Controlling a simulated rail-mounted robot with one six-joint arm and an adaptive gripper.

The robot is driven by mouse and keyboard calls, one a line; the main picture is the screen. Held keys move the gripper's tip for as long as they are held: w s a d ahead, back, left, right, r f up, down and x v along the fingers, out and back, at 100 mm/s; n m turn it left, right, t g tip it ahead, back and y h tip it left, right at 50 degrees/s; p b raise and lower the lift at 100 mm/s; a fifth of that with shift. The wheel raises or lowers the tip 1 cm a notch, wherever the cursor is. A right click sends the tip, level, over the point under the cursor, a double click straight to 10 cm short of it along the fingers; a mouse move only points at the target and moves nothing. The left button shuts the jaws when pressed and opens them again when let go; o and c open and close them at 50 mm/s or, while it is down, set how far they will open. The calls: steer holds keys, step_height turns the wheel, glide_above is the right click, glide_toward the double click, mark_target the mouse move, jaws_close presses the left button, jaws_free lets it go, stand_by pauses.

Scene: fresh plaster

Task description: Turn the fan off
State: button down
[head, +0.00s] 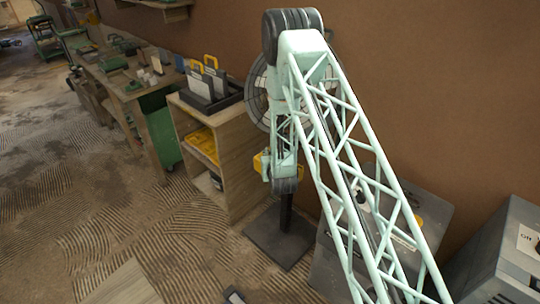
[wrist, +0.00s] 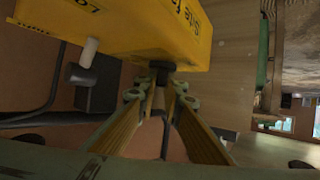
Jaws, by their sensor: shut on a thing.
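The fan shows in the head view as a round wire cage (head: 257,95) behind my arm, on a dark pole with a flat black base (head: 280,238). A yellow box (head: 261,162) sits at the pole beside my wrist, and most of it is hidden. In the wrist view the yellow box (wrist: 150,30) fills the top, with partly cut-off black lettering. A small black knob (wrist: 160,66) sticks out from its lower edge. My gripper (wrist: 158,82) has its fingertips closed on this knob. The fingers are hidden by my arm in the head view.
A wooden shelf unit (head: 220,135) with a dark tray and yellow bins stands left of the fan. A grey box with an OFF label (head: 528,240) is at the right edge. The ridged floor (head: 110,235) at left is mostly clear.

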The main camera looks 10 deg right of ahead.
steer(key=shift+s+f+n+y+b, duration=0.1)
steer(key=shift+f+n+y+b, duration=0.1)
steer(key=shift+n+y+b, duration=0.75)
steer(key=shift+n+g+y, duration=0.3)
steer(key=shift+n+y, duration=0.45)
steer(key=shift+y, duration=0.3)
steer(key=c, duration=2.7)
jaws_free()
steer(key=shift+c, duration=0.2)
steer(key=shift+r, duration=0.1)
steer(key=shift+r, duration=0.1)
steer(key=shift+v, duration=5.9)
